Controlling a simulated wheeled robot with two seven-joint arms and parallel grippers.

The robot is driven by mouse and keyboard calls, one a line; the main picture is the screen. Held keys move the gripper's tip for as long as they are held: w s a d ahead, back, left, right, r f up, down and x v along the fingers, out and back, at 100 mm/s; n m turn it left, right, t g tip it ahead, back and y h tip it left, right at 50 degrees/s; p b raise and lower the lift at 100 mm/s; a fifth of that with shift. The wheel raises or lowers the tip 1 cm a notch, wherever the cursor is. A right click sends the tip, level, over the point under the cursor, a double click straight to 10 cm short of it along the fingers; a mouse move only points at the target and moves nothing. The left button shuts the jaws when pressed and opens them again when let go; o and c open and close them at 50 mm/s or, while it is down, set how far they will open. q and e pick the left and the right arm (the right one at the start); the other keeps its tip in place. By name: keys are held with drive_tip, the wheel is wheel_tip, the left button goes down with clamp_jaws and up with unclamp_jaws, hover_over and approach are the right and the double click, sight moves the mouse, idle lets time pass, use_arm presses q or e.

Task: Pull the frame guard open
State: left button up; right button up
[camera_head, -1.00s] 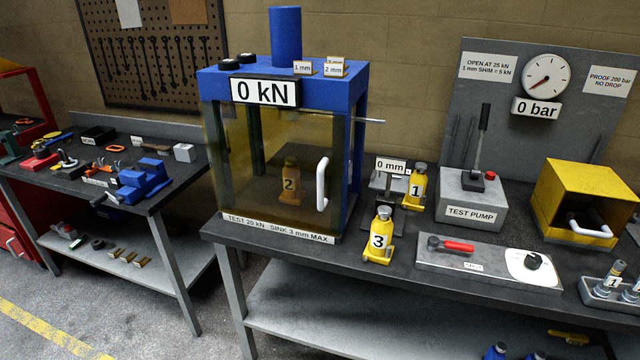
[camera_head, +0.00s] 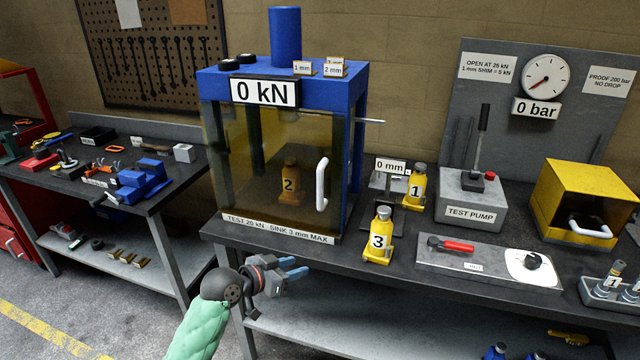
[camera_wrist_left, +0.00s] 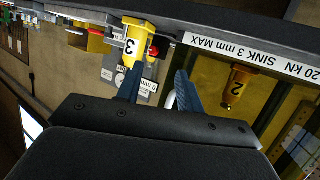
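The frame guard (camera_head: 265,170) is a clear amber panel on the front of the blue press frame (camera_head: 215,84). It appears closed, with a white upright handle (camera_head: 322,184) near its right edge. Yellow jack 2 (camera_head: 290,182) stands behind the guard. My left gripper (camera_head: 297,268) is below and in front of the bench edge, lower than the handle and apart from it. Its two blue fingers are spread with nothing between them. In the left wrist view the fingers (camera_wrist_left: 157,88) point toward the bench, and the picture is upside down. My right gripper is not in view.
Yellow jack 3 (camera_head: 379,236) stands on the bench (camera_head: 400,285) right of the guard, close to the front edge. Jack 1 (camera_head: 415,188) is behind it. A grey plate with a red lever (camera_head: 458,246) lies farther right. The floor in front is free.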

use_arm(q)
drive_tip(key=w+r+m+t+h, duration=0.15)
drive_tip(key=w+r+h, duration=0.25)
drive_tip(key=w+r, duration=0.8)
wheel_tip(320, 180, up, 3)
drive_tip(key=p, duration=0.4)
hover_over(320, 208)
drive_tip(key=w, duration=0.1)
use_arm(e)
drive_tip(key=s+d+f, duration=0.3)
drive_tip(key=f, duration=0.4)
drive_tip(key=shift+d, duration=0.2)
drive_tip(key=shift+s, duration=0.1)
use_arm(q)
clamp_jaws()
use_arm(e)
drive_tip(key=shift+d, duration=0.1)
